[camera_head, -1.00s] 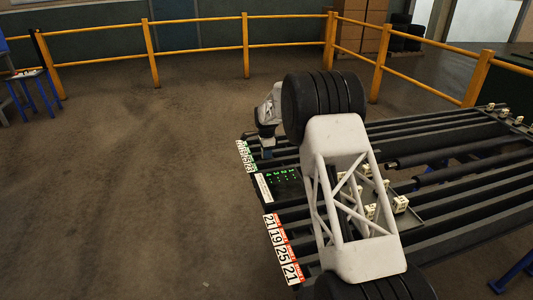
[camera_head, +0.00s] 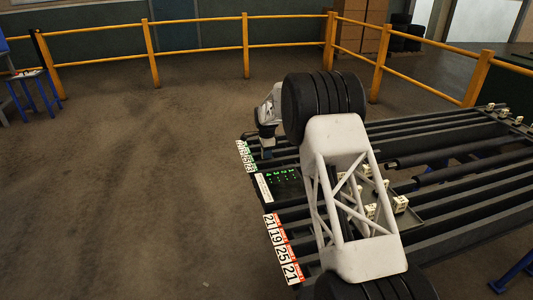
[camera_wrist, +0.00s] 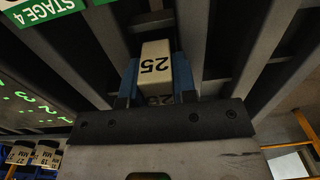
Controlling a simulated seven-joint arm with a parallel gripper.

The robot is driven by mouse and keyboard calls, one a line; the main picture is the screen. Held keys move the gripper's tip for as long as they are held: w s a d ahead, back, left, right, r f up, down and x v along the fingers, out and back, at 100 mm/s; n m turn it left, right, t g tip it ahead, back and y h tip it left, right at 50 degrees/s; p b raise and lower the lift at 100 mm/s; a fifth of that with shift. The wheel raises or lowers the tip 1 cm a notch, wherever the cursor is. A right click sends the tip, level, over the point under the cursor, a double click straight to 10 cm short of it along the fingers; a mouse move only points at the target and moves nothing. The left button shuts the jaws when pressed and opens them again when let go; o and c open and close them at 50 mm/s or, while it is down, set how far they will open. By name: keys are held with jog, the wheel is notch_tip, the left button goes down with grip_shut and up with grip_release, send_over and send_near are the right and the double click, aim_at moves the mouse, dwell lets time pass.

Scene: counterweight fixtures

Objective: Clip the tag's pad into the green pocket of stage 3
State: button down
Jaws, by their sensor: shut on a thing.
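The tag (camera_wrist: 157,67) is a cream block with a black 25 on its face. My gripper (camera_wrist: 155,78) is shut on it, with a blue finger on each side in the wrist view. Green labels (camera_head: 245,156) stand at the rack's left end in the head view. In the wrist view, a green STAGE 4 label (camera_wrist: 42,9) is at the top left, and another green label is cut off beside it. The stage 3 pocket cannot be made out. In the head view my gripper is small and partly hidden by my arm.
A dark rack of long rails (camera_head: 455,190) runs to the right. A panel with green characters (camera_head: 278,180) and red-and-white number cards (camera_head: 280,248) sit at its left end. Several cream blocks (camera_head: 400,204) stand on a tray. Yellow rails (camera_head: 200,50) bound open floor.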

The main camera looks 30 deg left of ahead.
jog(key=shift+s+d+f, duration=0.1)
jog(key=shift+s+f, duration=0.05)
jog(key=shift+f, duration=0.55)
jog(key=shift+s+d+f, duration=0.1)
jog(key=shift+f, duration=0.55)
jog(key=c, duration=1)
grip_release()
jog(key=shift+c, duration=0.2)
jog(key=shift+o, duration=1.1)
jog(key=shift+w+a+r, duration=0.1)
jog(key=shift+r, duration=2.5)
jog(key=shift+w+a+r, duration=0.1)
jog(key=shift+r, duration=2.5)
